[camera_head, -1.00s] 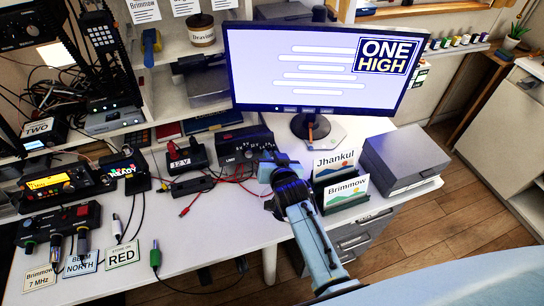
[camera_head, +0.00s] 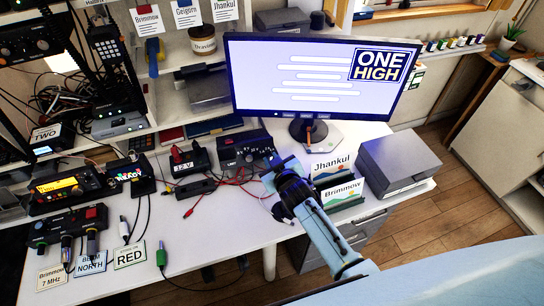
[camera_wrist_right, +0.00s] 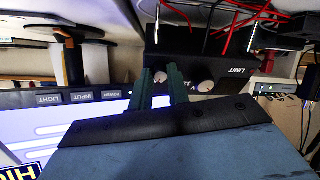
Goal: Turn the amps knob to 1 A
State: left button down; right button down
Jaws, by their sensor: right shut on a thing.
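The black power supply box (camera_head: 240,150) stands on the white desk under the monitor. In the right wrist view it appears upside down, with the word LIMIT (camera_wrist_right: 238,71) on its front panel. A pale knob (camera_wrist_right: 160,76) sits between the fingertips of my right gripper (camera_wrist_right: 163,84), which is shut on it. I cannot read this knob's label or its setting. A second pale knob (camera_wrist_right: 206,87) is beside it, free of the fingers. In the head view my right gripper (camera_head: 271,165) is at the box's front right, hiding the held knob. My left gripper is not in view.
The monitor (camera_head: 310,80) stands behind my right gripper. A card holder with cards (camera_head: 342,190) and a grey box (camera_head: 398,165) are to its right. Red leads (camera_head: 232,182) lie in front of the supply.

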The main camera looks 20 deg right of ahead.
jog(key=n+p, duration=0.2)
jog(key=n, duration=0.2)
jog(key=shift+d+r, duration=0.1)
jog(key=n+p, duration=0.1)
jog(key=n, duration=0.2)
jog(key=shift+n+g+y+p, duration=0.3)
jog(key=shift+n+g+y, duration=0.1)
jog(key=n+p, duration=0.2)
jog(key=n, duration=0.3)
jog(key=shift+w+r+n+g, duration=0.1)
jog(key=shift+n+g, duration=0.2)
jog(key=shift+g, duration=0.1)
jog(key=c, duration=1.3)
grip_release()
jog(key=shift+c, duration=0.2)
jog(key=shift+p, duration=0.3)
